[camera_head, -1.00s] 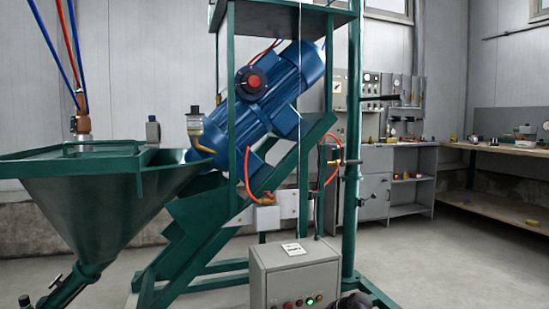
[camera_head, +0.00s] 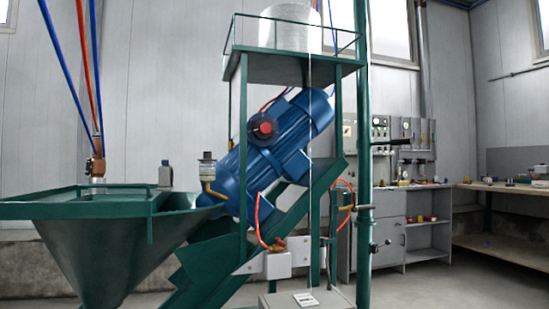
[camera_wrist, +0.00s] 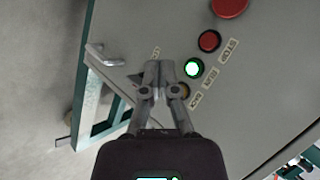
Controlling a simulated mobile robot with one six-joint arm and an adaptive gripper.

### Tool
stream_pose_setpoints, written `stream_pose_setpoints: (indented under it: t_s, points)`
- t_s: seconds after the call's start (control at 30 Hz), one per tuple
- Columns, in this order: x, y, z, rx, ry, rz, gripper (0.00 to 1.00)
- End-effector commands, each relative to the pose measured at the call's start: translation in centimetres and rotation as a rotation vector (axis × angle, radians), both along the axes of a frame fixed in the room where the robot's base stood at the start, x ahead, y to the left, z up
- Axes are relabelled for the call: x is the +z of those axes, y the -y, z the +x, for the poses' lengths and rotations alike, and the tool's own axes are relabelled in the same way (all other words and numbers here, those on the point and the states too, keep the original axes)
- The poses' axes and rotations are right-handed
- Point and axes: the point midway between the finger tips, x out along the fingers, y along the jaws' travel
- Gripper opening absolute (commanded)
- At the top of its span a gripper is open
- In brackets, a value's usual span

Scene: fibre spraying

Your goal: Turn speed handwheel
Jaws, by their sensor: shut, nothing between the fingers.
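The likely speed handwheel, a dark round wheel with a red centre (camera_head: 264,128), is on the side of the tilted blue motor unit (camera_head: 292,118) in the head view. My gripper (camera_wrist: 158,68) shows only in the wrist view. Its fingers are together and empty. They are over or in front of a grey control panel (camera_wrist: 270,90), close to a lit green button (camera_wrist: 193,68) and partly covering a yellowish one (camera_wrist: 181,90). I cannot tell whether the fingertips touch the panel. The handwheel is not in the wrist view.
A red button (camera_wrist: 209,40) and a larger red one (camera_wrist: 229,6) are farther up the panel. The grey control box (camera_head: 285,300) is at the bottom edge. Open floor (camera_head: 430,280) lies to the right.

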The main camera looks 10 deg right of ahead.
Motion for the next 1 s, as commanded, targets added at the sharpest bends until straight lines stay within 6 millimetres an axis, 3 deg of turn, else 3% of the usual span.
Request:
stream_pose_setpoints:
  t_s: [0.17, 0.37, 0.7, 1.0]
  points:
    - [0.4, -1.7, -0.7, 0.037, -0.021, -0.024, 0.00]
    - [1.4, -6.5, -3.2, 0.160, -0.092, -0.110, 0.00]
    - [4.1, -17.1, -11.9, 0.499, -0.295, -0.365, 0.00]
    - [7.2, -22.5, -20.2, 0.760, -0.470, -0.589, 0.00]
